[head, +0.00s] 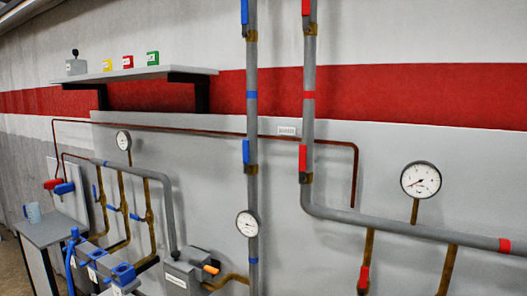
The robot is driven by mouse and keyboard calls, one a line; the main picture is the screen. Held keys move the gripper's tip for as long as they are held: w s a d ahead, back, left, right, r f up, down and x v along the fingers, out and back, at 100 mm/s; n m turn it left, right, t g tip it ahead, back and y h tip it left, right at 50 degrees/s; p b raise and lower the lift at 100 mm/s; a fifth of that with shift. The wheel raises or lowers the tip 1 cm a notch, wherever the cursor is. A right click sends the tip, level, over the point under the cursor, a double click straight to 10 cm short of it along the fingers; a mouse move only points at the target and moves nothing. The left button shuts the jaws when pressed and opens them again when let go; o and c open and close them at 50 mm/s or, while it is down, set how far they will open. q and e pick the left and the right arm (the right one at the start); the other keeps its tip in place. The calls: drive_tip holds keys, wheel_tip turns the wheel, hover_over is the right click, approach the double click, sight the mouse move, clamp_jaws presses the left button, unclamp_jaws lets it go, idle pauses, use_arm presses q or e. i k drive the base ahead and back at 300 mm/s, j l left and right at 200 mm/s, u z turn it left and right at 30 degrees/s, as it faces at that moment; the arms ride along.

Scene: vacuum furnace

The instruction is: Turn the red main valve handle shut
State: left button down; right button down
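Several red handles show in the head view, and I cannot tell for sure which is the main valve. One red handle (303,158) sits upright along the grey vertical pipe with a red band. Another red handle (306,8) is higher on the same pipe, at the top edge. A third red handle (364,279) hangs on a brass pipe at the lower right. A red lever (52,184) sticks out from a wall panel at the left, above a blue one. Neither of my grippers is in view.
Blue handles (246,151) sit on the neighbouring vertical pipe. Round gauges (421,180) stand out from the pipework. A shelf (140,74) with small coloured boxes is on the wall.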

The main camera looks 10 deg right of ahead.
sight(302, 150)
drive_tip(key=i+j, duration=0.25)
drive_tip(key=j, duration=0.15)
drive_tip(key=i+j+z, duration=0.1)
drive_tip(key=i+j, duration=0.45)
drive_tip(key=j, duration=0.3)
drive_tip(key=z, duration=0.05)
